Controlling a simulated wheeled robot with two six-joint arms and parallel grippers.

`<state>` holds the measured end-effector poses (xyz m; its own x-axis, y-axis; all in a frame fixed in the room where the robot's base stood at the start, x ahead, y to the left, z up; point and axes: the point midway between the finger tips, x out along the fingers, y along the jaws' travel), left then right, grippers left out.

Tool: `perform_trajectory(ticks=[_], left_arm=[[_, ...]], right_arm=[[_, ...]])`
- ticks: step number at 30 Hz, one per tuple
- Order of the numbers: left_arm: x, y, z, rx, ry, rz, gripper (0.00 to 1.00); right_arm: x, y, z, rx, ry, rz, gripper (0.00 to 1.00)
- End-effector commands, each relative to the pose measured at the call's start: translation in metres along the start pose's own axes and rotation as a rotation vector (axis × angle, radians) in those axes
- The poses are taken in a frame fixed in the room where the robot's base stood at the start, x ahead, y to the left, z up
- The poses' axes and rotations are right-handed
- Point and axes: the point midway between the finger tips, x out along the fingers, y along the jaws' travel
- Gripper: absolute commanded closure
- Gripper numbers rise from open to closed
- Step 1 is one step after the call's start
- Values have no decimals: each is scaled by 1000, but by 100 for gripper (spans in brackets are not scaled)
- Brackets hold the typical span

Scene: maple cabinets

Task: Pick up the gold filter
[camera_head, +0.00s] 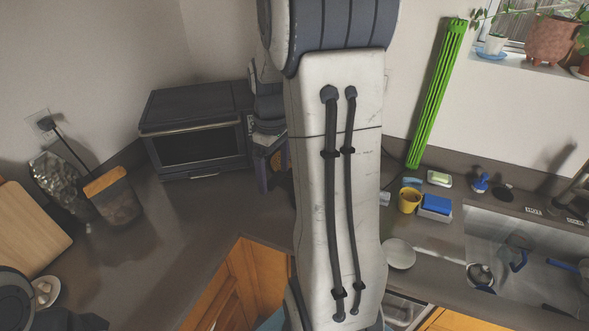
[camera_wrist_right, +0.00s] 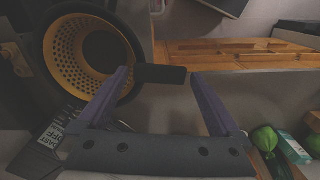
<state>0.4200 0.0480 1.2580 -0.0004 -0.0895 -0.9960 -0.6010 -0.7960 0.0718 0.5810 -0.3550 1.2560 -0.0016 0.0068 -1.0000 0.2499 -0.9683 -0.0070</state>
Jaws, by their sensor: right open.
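The gold filter (camera_wrist_right: 66,48) shows at the upper left of the right wrist view. It is a round perforated gold basket with a wide dark rim, and a short black handle (camera_wrist_right: 160,74) points right from it. My right gripper (camera_wrist_right: 160,82) is open, with its two purple fingers on either side of the handle's line and gaps visible. In the head view my right gripper (camera_head: 272,172) is partly hidden behind my own arm, beside the toaster oven. I cannot make out the filter there. My left gripper is not in view.
A dark toaster oven (camera_head: 195,135) stands left of the right gripper on the dark counter (camera_head: 185,235). A yellow cup (camera_head: 409,200), a blue sponge (camera_head: 437,204) and a white plate (camera_head: 399,254) lie right of my arm, near the sink (camera_head: 500,225).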

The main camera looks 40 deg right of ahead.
Motion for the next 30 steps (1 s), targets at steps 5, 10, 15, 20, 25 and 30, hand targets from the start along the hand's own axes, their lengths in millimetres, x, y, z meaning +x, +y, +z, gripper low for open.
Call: perform_trajectory(ticks=[5, 10, 15, 20, 25, 30], left_arm=[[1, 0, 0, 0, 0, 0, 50], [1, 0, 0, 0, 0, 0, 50], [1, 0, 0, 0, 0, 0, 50], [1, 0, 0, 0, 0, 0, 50], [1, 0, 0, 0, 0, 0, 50], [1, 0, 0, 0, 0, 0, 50]], right_arm=[[3, 0, 0, 0, 0, 0, 0], [5, 0, 0, 0, 0, 0, 0], [4, 0, 0, 0, 0, 0, 0], [4, 0, 0, 0, 0, 0, 34], [4, 0, 0, 0, 0, 0, 99], [4, 0, 0, 0, 0, 0, 100]])
